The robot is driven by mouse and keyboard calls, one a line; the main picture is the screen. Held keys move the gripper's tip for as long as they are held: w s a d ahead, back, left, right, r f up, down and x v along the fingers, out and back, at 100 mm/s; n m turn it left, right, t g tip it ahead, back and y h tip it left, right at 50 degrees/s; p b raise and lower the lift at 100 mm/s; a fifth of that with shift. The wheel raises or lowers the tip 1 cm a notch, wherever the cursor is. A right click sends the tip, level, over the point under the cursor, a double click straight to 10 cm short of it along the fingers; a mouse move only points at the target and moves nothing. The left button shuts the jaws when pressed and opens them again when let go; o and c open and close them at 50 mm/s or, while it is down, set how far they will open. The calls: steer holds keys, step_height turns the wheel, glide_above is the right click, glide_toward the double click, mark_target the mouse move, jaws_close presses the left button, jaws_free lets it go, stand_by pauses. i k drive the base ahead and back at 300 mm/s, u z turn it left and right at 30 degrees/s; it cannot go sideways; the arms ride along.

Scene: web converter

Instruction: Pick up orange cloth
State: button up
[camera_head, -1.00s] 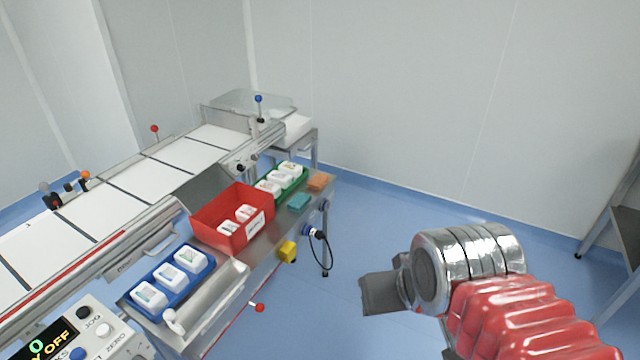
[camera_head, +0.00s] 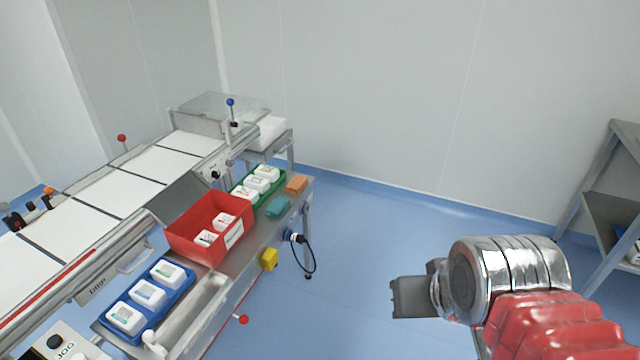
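The orange cloth (camera_head: 296,185) is a small folded pad lying at the far right end of the metal side shelf of the machine. A teal cloth (camera_head: 278,206) lies just in front of it. My gripper (camera_head: 408,297) is at the lower right, over the floor, well to the right of the shelf and nearer to me than the orange cloth. It is seen from the side as a dark grey block, so its fingers cannot be made out. Nothing is seen held in it.
On the shelf (camera_head: 235,262) stand a green tray (camera_head: 282,177), a red bin (camera_head: 183,245) and a blue tray (camera_head: 186,290), all holding white packs. A yellow box (camera_head: 269,259) and a black cable (camera_head: 314,262) stick out from the shelf's front. The floor (camera_head: 365,235) between shelf and right-hand rack (camera_head: 600,215) is clear.

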mark_target(297, 184)
steer(key=z, duration=0.65)
steer(key=i, duration=2.45)
steer(key=u, duration=1.3)
